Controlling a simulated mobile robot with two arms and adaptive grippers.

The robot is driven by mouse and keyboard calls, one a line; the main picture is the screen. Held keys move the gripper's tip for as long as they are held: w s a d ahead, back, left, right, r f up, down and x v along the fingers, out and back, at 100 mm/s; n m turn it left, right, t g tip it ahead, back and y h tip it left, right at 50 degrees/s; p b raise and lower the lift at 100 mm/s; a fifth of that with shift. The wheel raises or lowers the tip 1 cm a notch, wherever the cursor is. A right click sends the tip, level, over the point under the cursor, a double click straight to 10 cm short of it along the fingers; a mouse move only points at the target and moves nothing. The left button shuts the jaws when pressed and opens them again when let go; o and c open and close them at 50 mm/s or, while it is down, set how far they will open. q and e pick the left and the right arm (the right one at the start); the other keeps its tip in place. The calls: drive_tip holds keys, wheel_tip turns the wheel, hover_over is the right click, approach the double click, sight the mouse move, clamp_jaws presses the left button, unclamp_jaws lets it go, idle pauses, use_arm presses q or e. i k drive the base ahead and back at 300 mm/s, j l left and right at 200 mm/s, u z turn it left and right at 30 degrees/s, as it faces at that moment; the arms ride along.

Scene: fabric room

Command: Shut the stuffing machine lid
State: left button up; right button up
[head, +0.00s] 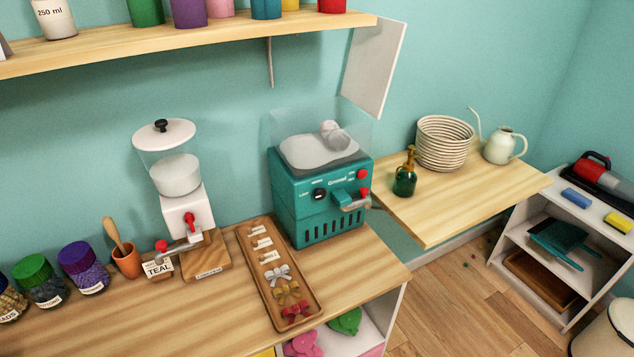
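A teal machine (320,205) with red knobs and a metal spout on its front stands on the wooden counter, at the middle of the head view. It looks like the stuffing machine. White stuffing (305,150) shows at its top, with a pale grey rounded part (334,136) over it. A clear pane (291,120) rises above the machine's top. It seems to be the lid, raised, but its exact angle is hard to tell. Neither of my grippers is in view.
A white dispenser (187,212) with a clear hopper stands to the left. A wooden tray (253,262) of bows lies in front. A green pump bottle (405,180), rope basket (444,143) and watering can (502,146) are to the right. A shelf (230,40) hangs above.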

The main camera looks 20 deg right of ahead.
sight(374, 50)
drive_tip(key=l+u, duration=0.15)
drive_tip(key=l, duration=0.45)
drive_tip(key=l+u, duration=0.1)
drive_tip(key=l, duration=0.5)
drive_tip(key=l+u, duration=0.15)
drive_tip(key=l, duration=0.45)
drive_tip(key=l+u, duration=0.1)
drive_tip(key=l, duration=0.5)
drive_tip(key=k+l+u, duration=0.15)
drive_tip(key=l, duration=0.4)
drive_tip(key=k+l+u, duration=0.1)
drive_tip(key=l, duration=0.5)
